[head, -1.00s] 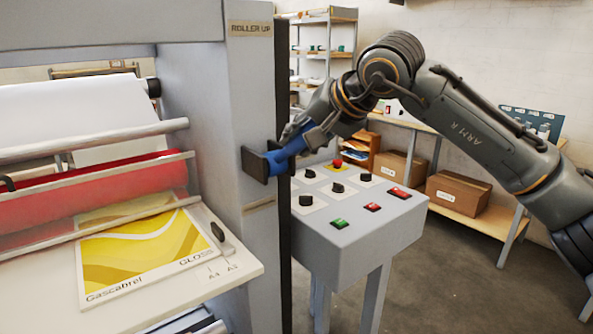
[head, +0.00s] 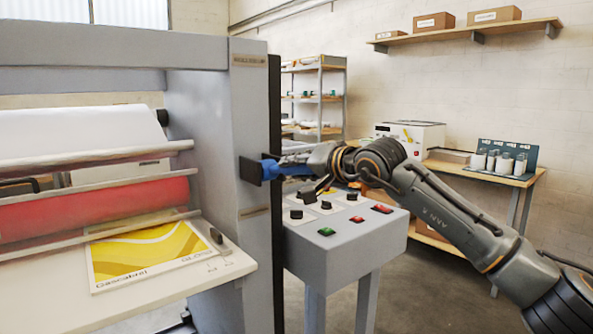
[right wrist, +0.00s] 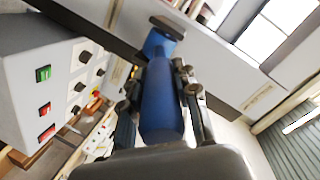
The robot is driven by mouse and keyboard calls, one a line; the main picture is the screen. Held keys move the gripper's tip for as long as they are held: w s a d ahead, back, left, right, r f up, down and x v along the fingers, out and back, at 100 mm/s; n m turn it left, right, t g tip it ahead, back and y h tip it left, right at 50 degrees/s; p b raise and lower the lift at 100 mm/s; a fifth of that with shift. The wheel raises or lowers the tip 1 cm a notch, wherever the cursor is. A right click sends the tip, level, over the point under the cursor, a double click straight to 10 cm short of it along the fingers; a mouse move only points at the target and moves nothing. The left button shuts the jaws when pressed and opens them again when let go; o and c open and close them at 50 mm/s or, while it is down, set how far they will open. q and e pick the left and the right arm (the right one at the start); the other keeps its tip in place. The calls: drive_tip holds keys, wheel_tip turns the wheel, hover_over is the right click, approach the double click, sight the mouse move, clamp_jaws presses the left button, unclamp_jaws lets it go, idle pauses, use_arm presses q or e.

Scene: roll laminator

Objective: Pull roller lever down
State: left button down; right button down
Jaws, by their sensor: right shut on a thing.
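The roller lever is a blue handle (head: 269,169) on a dark bracket (head: 250,171) at the side post of the laminator (head: 205,110). In the head view it points right, roughly level. My right gripper (head: 297,165) is shut around the blue handle, partly hiding it. In the right wrist view the blue handle (right wrist: 162,105) runs between the two fingers of the right gripper (right wrist: 160,82), with its far end at the dark mount. A label plate (head: 249,60) sits high on the post, too small to read now. My left gripper is not in view.
A grey control panel (head: 345,240) with black knobs and red and green buttons stands just below my right gripper. A red roller (head: 100,207) and a yellow print (head: 150,250) are at left. A wooden bench (head: 470,172) stands behind my right arm.

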drive_tip(key=shift+f, duration=0.2)
drive_tip(key=c, duration=1.1)
unclamp_jaws()
drive_tip(key=shift+c, duration=0.2)
drive_tip(key=shift+o, duration=0.7)
drive_tip(key=shift+r, duration=0.1)
drive_tip(key=v, duration=1.2)
